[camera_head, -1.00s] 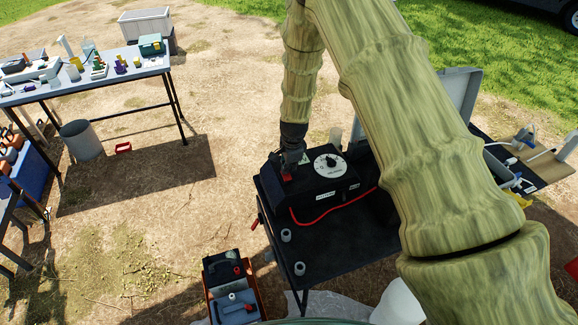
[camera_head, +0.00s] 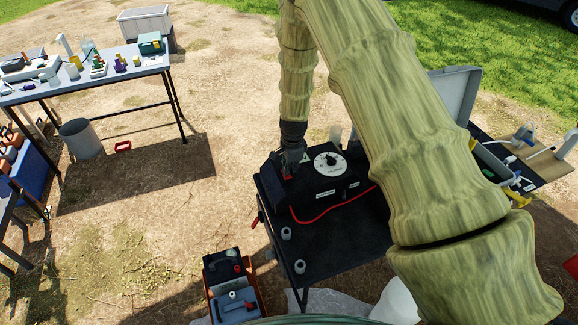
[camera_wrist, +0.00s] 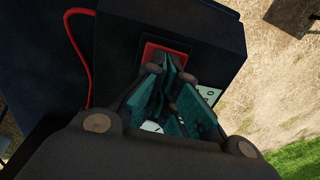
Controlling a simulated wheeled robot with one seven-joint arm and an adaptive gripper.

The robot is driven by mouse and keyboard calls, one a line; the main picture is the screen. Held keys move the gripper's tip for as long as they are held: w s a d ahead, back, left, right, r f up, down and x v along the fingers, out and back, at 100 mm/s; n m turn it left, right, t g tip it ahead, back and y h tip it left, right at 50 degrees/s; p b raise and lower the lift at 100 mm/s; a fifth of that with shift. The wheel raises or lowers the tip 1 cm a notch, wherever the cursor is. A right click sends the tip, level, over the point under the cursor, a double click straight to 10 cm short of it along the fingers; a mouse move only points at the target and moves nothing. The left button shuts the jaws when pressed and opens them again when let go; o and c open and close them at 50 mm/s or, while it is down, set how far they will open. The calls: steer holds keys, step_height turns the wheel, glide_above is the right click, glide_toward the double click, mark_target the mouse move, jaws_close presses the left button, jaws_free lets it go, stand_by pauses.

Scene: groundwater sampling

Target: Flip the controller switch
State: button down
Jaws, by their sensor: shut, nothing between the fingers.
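The controller is a black box (camera_head: 322,197) with a white dial (camera_head: 330,164) on its top, standing on a black table. A red switch (camera_head: 287,172) sits at the left of its top. In the wrist view, the red switch plate (camera_wrist: 150,52) shows beyond my fingertips. My gripper (camera_head: 290,160) points down over the switch; its fingers (camera_wrist: 174,65) are shut with nothing between them. The tips overlap the red plate in the wrist view and hide part of it. I cannot tell whether they touch the switch or which way it is set.
A red cable (camera_head: 330,209) runs along the controller's front. Grey cylinders (camera_head: 286,233) stand on the black table (camera_head: 335,255). A box with a red part (camera_head: 230,285) is on the ground in front. A long table (camera_head: 90,82) with equipment stands at the far left.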

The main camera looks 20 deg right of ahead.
steer(key=shift+s, duration=0.25)
steer(key=shift+s+r+p, duration=0.2)
steer(key=shift+r+p, duration=0.5)
steer(key=shift+r, duration=0.4)
steer(key=shift+s+r+p, duration=0.15)
steer(key=shift+r+p, duration=0.5)
steer(key=shift+r, duration=0.45)
steer(key=shift+s+r+b, duration=0.2)
steer(key=shift+r+b, duration=0.6)
steer(key=shift+r, duration=0.1)
step_height(320, 180, up, 8)
steer(key=f+b, duration=0.1)
steer(key=b, duration=0.2)
glide_above(291, 176)
steer(key=s, duration=0.2)
steer(key=shift+w+r, duration=0.1)
steer(key=shift+r, duration=0.15)
steer(key=shift+d, duration=0.1)
